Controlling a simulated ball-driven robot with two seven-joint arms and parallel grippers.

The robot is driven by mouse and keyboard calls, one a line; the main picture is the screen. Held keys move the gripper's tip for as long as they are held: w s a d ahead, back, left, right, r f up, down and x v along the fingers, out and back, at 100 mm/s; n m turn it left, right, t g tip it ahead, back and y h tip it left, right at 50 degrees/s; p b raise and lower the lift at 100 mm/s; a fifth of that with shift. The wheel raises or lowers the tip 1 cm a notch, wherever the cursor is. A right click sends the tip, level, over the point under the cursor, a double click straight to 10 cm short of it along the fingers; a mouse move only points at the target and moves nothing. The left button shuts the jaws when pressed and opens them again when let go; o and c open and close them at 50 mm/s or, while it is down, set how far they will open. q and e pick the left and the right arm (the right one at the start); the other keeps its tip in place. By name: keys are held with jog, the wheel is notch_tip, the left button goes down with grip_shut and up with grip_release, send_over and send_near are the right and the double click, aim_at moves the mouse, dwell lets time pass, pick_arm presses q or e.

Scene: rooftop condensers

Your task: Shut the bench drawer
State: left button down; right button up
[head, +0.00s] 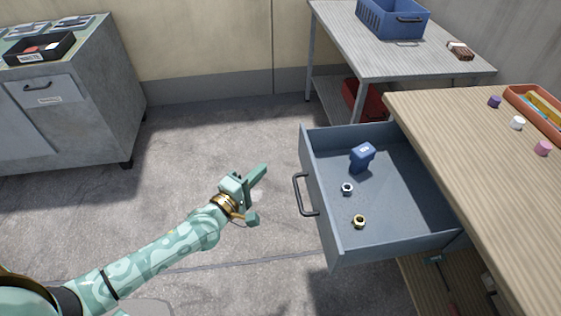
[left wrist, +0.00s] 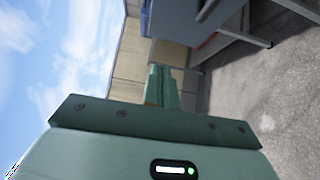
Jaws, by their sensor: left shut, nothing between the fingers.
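The bench drawer (head: 330,212) is a blue-grey metal box. It is pulled far out to the left from under the wooden bench top (head: 480,140). Its dark bar handle (head: 300,195) is on the left front panel. Inside lie a blue block-like object (head: 362,156), a silver nut (head: 347,188) and a brass nut (head: 359,221). My left gripper (head: 263,170) is left of the handle, apart from it, shut and empty. Its closed fingers also show in the left wrist view (left wrist: 162,87). My right gripper is not in view.
Purple, white and pink caps (head: 517,123) and an orange tray (head: 535,105) are on the bench top. A grey table (head: 390,50) with a blue crate (head: 392,20) stands behind. A grey cabinet (head: 75,95) is at left. The concrete floor between is clear.

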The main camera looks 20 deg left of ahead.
pick_arm(q)
jog(key=b, duration=0.3)
send_near(303, 142)
jog(key=w+a, duration=0.3)
jog(key=w, duration=0.1)
jog(key=d, duration=0.1)
jog(key=w+d, duration=0.1)
jog(key=d, duration=0.1)
jog(key=shift+w+f, duration=0.3)
jog(key=shift+w, duration=0.05)
jog(key=shift+w+d, duration=0.3)
jog(key=shift+d, duration=0.05)
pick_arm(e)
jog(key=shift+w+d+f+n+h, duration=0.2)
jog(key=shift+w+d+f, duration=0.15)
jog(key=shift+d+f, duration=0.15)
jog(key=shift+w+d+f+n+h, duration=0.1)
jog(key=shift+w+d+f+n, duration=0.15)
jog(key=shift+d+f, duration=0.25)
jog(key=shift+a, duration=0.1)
